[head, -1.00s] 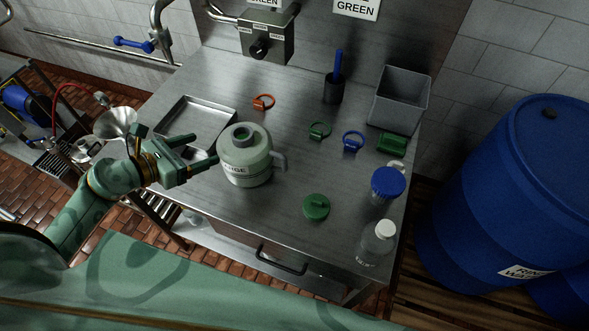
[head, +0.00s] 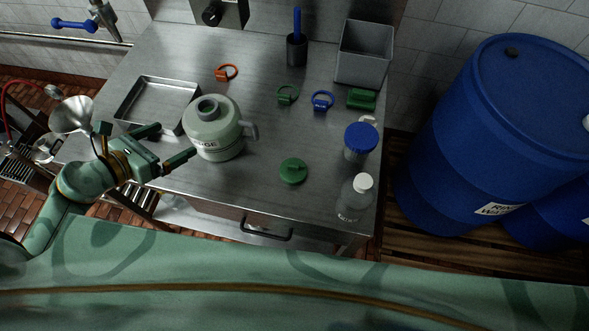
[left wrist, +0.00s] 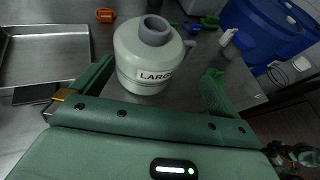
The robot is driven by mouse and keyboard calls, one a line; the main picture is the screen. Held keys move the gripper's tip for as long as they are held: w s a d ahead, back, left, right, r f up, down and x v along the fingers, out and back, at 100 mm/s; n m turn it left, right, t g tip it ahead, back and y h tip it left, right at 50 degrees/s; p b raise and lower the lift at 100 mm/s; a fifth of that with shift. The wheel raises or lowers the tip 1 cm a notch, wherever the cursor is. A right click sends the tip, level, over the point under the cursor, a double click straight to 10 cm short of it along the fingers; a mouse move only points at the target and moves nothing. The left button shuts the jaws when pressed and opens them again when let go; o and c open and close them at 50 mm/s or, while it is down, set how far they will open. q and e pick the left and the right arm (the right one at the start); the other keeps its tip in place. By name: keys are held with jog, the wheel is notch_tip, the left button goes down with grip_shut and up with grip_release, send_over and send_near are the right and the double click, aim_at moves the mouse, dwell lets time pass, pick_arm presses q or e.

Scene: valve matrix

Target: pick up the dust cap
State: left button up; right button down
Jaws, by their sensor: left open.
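The dust cap appears to be the round green cap (head: 293,170) with a raised grip, lying on the front middle of the steel table (head: 262,205). It stands apart from everything else. My left gripper (head: 174,142) is open and empty, to the left of the cap. The grey-green jug (head: 214,140) stands between them. In the left wrist view my left gripper (left wrist: 158,82) has its fingers spread, with the jug (left wrist: 145,68) marked LARGE beyond.
A blue-lidded jar (head: 360,142) and a clear bottle (head: 355,200) stand right of the cap. Orange (head: 226,73), green (head: 287,94) and blue (head: 322,100) rings lie behind. A metal tray (head: 150,125) is at left, a grey bin (head: 363,65) at back right.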

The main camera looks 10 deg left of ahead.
pick_arm(q)
jog(key=s+d+f+n+t+h+b, duration=0.1)
jog(key=s+d+f+n+b, duration=0.25)
jog(key=d+n, duration=0.4)
jog(key=s+d+f+n+t+h+b, duration=0.1)
jog(key=s+d+f+n+b, duration=0.3)
jog(key=d, duration=0.6)
jog(key=n+y+p, duration=0.2)
jog(key=n+y, duration=0.2)
jog(key=n, duration=2.2)
send_near(292, 172)
jog(key=shift+g, duration=0.4)
jog(key=x, duration=0.2)
jog(key=b+x, duration=0.1)
jog(key=x, duration=0.1)
jog(key=shift+d+r, duration=0.15)
jog(key=shift+r, duration=0.25)
jog(key=b+x, duration=0.1)
jog(key=x, duration=0.4)
jog(key=shift+w+f, duration=0.2)
jog(key=shift+w, duration=0.1)
jog(key=shift+c, duration=0.3)
